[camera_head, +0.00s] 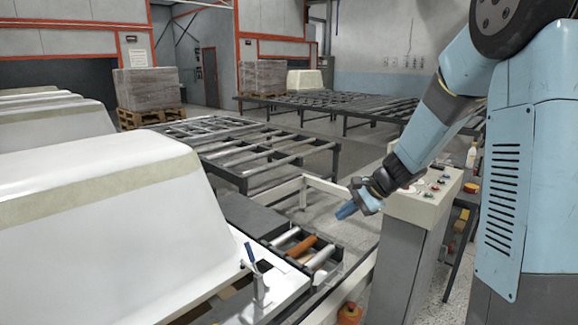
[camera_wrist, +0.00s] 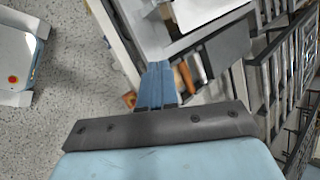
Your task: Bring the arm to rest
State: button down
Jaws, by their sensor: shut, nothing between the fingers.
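My arm reaches down from the upper right in the head view. My gripper (camera_head: 347,211) hangs in the air beside the control console (camera_head: 425,200), above the floor and short roller section. It is shut and empty, and its blue fingers lie together. The wrist view also shows my gripper (camera_wrist: 157,70) with the fingers closed and nothing between them.
White bathtub shells (camera_head: 100,215) fill the left. A roller section (camera_head: 305,245) with one orange roller lies below my gripper. Roller conveyors (camera_head: 250,150) stretch behind. Wrapped pallets (camera_head: 146,90) stand at the back. A console corner (camera_wrist: 20,60) shows in the wrist view.

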jog(key=s+d+r+n+t+h, duration=0.1)
jog(key=s+d+r+n+h, duration=0.1)
jog(key=s, duration=0.7)
jog(key=s+d+r+n+h, duration=0.3)
jog(key=s+r+n, duration=0.2)
jog(key=s+r, duration=0.2)
jog(key=s+d+r+n+t+h, duration=0.1)
jog(key=s+r, duration=0.4)
jog(key=s, duration=0.7)
jog(key=d+n+h, duration=0.1)
jog(key=d+n, duration=0.1)
jog(key=shift+r+n+t+h, duration=0.2)
jog(key=shift+n+t+h, duration=0.1)
jog(key=shift+s, duration=0.1)
